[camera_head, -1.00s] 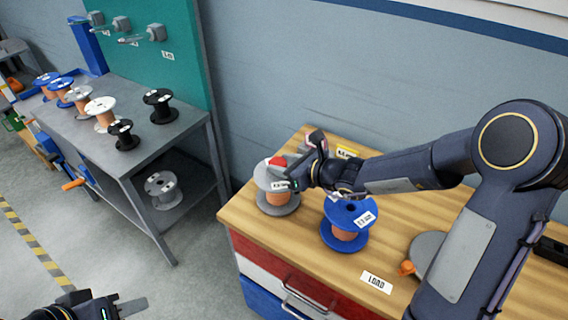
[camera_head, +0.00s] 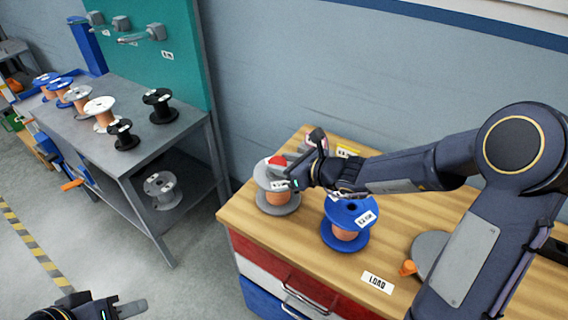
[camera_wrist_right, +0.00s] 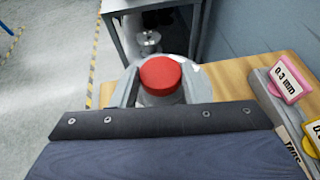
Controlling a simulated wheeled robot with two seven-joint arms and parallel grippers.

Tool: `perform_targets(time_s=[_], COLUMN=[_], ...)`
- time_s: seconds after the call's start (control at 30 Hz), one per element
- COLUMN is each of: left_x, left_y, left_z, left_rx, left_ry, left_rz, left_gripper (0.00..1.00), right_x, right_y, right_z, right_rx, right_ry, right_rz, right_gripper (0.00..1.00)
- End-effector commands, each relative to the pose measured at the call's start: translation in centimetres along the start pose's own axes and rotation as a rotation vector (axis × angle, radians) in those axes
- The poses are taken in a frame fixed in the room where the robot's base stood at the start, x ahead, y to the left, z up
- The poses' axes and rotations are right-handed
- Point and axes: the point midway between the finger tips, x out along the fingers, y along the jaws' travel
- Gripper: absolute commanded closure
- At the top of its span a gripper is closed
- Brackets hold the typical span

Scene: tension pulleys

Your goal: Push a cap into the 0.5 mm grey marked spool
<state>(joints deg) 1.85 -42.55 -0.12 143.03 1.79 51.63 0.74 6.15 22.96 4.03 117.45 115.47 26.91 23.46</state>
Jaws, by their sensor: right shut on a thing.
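The grey spool (camera_head: 279,208) with copper wire stands upright at the left end of the wooden bench; its white label is too small to read surely. A red cap (camera_head: 277,160) is at the centre of its top flange, and in the right wrist view the red cap (camera_wrist_right: 161,76) sits between the fingers. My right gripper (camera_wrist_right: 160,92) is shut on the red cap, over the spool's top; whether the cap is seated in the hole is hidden. My left gripper (camera_head: 122,307) is low at the left edge, away from the bench, its jaw opening unclear.
A blue spool (camera_head: 347,232) stands close to the right of the grey one, under my right forearm. Pink and yellow labelled bins (camera_wrist_right: 290,85) are beside the wall. A grey table (camera_head: 150,145) with several spools stands at left. A LOAD label (camera_head: 377,283) is on the bench.

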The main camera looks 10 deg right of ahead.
Motion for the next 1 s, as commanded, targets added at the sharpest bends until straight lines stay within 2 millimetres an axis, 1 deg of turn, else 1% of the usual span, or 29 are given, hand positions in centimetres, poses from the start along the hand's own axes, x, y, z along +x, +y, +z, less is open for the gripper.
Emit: perform_targets(time_s=[0.27, 1.0], left_x=[0.1, 2.2], left_y=[0.0, -1.0], left_z=[0.0, 1.1], left_rx=[0.0, 0.0], left_ry=[0.0, 0.0], left_rz=[0.0, 0.0], left_gripper=[0.64, 0.64], right_x=[0.0, 0.9], right_y=[0.0, 0.0], right_z=[-0.1, -2.2], right_rx=[0.0, -0.001], right_ry=[0.0, -0.001], right_rz=[0.0, 0.0], right_gripper=[0.8, 0.8])
